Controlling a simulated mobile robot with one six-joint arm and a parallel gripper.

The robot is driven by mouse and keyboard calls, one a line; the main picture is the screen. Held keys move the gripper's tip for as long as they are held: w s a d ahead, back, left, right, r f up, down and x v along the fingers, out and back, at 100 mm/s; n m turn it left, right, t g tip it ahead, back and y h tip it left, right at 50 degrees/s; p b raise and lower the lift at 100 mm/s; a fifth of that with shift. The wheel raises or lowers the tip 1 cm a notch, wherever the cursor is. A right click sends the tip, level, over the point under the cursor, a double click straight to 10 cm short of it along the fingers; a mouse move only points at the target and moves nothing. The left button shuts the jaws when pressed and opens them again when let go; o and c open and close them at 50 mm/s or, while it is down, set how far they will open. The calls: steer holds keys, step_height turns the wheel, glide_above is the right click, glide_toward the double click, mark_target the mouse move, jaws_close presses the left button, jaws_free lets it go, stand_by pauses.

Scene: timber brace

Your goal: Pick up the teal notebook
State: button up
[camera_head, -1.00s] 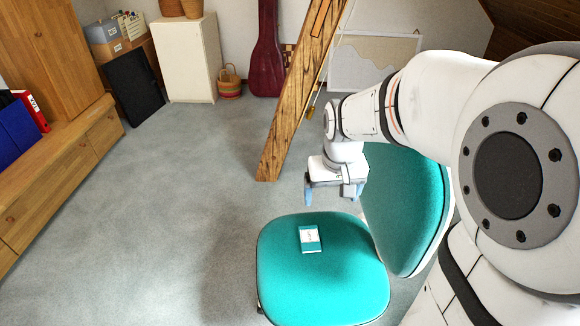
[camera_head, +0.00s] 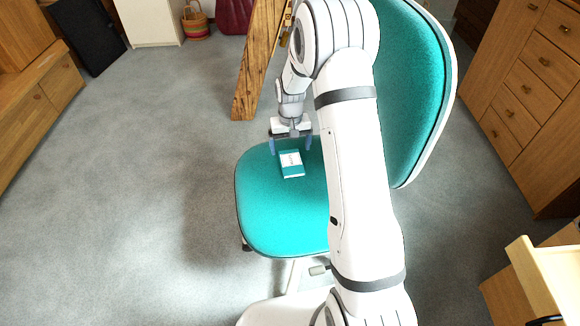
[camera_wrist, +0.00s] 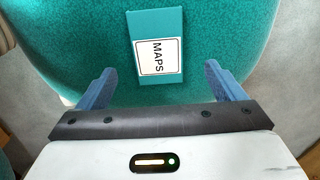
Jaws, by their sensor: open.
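The teal notebook (camera_head: 291,164) lies flat on the seat of a teal chair (camera_head: 275,215). It has a white label, which reads "MAPS" in the wrist view (camera_wrist: 157,55). My gripper (camera_head: 291,146) is above the seat, at the far end of the notebook in the head view. Its two blue fingers are spread wide and nothing is between them. In the wrist view the notebook lies ahead of my gripper (camera_wrist: 160,85), roughly centred between the fingers and apart from them.
The chair's teal backrest (camera_head: 412,90) rises to the right of the seat. A slanted timber brace (camera_head: 259,60) stands behind my gripper. A wooden drawer cabinet (camera_head: 525,90) is at the right. Grey carpet (camera_head: 150,170) is clear on the left.

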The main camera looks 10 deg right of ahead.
mark_target(291, 161)
step_height(291, 161, down, 6)
steer(key=shift+d+f+b, duration=0.15)
steer(key=shift+f+b, duration=0.1)
steer(key=shift+b, duration=0.75)
steer(key=c, duration=1.1)
